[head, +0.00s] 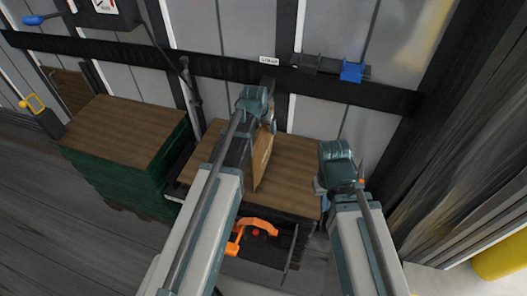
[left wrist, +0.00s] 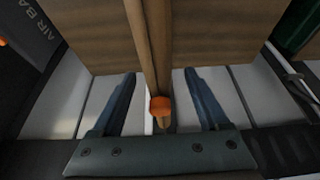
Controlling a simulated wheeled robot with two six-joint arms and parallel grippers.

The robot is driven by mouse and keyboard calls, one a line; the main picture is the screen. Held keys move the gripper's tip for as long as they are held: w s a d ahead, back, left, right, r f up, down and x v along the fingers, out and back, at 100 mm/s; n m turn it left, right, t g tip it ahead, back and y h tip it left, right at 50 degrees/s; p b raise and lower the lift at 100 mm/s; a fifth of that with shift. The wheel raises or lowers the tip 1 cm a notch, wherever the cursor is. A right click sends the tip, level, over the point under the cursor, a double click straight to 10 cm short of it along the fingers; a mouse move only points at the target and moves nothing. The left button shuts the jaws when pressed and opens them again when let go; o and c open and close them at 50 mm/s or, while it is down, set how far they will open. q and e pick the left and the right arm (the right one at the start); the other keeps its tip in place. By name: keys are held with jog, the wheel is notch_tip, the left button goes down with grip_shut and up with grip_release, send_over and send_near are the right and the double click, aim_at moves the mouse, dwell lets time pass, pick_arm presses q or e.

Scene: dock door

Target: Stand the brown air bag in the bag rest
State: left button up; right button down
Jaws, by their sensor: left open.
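The brown air bag (head: 263,156) stands on edge over the wooden table top in the head view. In the left wrist view it shows edge-on as a narrow brown strip (left wrist: 148,45) with an orange valve at its near end. My left gripper (head: 266,118) is open, with one finger on each side of the bag. A dark grey panel lettered "AIR BA" (left wrist: 35,35), seemingly the bag rest, is at the left of the left wrist view. I cannot tell whether the bag's lower edge sits in it. My right gripper (head: 338,180) is at the table's right side; its fingers are unclear.
The wooden table top (head: 300,165) is clear right of the bag. An orange tool (head: 256,228) lies below the table's front. A wall rail holds a blue item (head: 352,72).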

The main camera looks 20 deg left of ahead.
pick_arm(q)
jog(key=shift+r, duration=0.1)
grip_shut()
dwell(1.2)
